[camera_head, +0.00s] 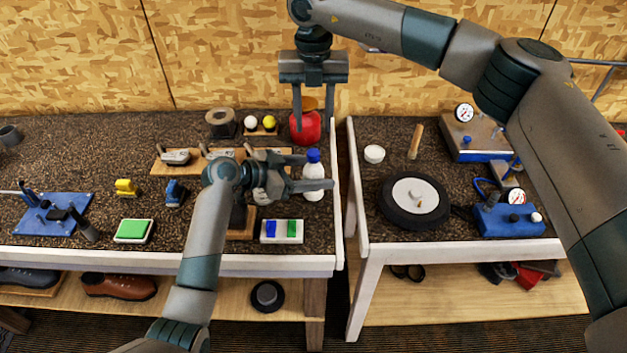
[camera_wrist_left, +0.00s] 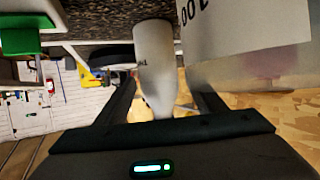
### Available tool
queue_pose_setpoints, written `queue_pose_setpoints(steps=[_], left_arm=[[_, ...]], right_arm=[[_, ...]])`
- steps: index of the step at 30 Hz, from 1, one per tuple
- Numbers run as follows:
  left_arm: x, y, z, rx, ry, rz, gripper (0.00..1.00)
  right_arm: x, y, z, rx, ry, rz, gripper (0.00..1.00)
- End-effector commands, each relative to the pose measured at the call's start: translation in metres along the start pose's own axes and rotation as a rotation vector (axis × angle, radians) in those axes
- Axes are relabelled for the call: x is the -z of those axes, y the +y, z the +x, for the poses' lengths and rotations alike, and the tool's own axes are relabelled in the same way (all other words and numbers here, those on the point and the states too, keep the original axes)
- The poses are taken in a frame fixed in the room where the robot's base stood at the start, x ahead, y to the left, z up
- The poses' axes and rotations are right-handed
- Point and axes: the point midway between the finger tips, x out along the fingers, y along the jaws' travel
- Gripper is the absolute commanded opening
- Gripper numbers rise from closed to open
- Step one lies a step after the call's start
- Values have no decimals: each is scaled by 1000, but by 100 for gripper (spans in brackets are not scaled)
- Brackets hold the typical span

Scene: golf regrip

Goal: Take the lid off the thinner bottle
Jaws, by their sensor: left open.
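The thinner bottle (camera_head: 313,188) is white with a blue lid (camera_head: 313,156) and stands upright near the right edge of the left bench. My left gripper (camera_head: 305,172) is open at the bottle, with its fingers pointing right. In the left wrist view a pale tapering shape, which looks like the bottle (camera_wrist_left: 154,60), is between the spread fingers. Its lid is not visible there. My right gripper (camera_head: 314,112) points down, with its fingers apart, above the lid in the head view and in front of a red container. I see nothing held in it.
The red container (camera_head: 305,128) stands behind the bottle. A white tray with blue and green blocks (camera_head: 281,231) lies in front. A gap separates the left bench from the right bench (camera_head: 385,240), which holds a black disc (camera_head: 392,214) and gauges.

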Motion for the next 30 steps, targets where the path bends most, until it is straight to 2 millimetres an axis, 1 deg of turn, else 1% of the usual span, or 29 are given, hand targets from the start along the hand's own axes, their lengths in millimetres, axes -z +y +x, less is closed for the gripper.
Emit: queue_pose_setpoints(steps=[10, 11, 12, 14, 15, 17, 18, 19, 26, 30], left_arm=[[0, 0, 3, 1, 0, 1, 63], [0, 0, 3, 1, 0, 1, 61], [0, 0, 3, 1, 0, 1, 51], [0, 0, 3, 1, 0, 1, 37], [0, 0, 3, 1, 0, 1, 27], [0, 0, 3, 1, 0, 1, 13], [0, 0, 3, 1, 0, 1, 3], [0, 0, 3, 1, 0, 1, 0], [0, 0, 3, 1, 0, 1, 0], [0, 0, 2, 1, 0, 1, 0]], right_arm=[[0, 0, 0, 0, 0, 0, 38], [0, 0, 0, 0, 0, 0, 38], [0, 0, 0, 0, 0, 0, 38], [0, 0, 0, 0, 0, 0, 38], [0, 0, 0, 0, 0, 0, 38], [0, 0, 0, 0, 0, 0, 38], [0, 0, 0, 0, 0, 0, 38], [0, 0, 0, 0, 0, 0, 38], [0, 0, 0, 0, 0, 32, 38], [0, 0, 0, 0, 0, 114, 38]])
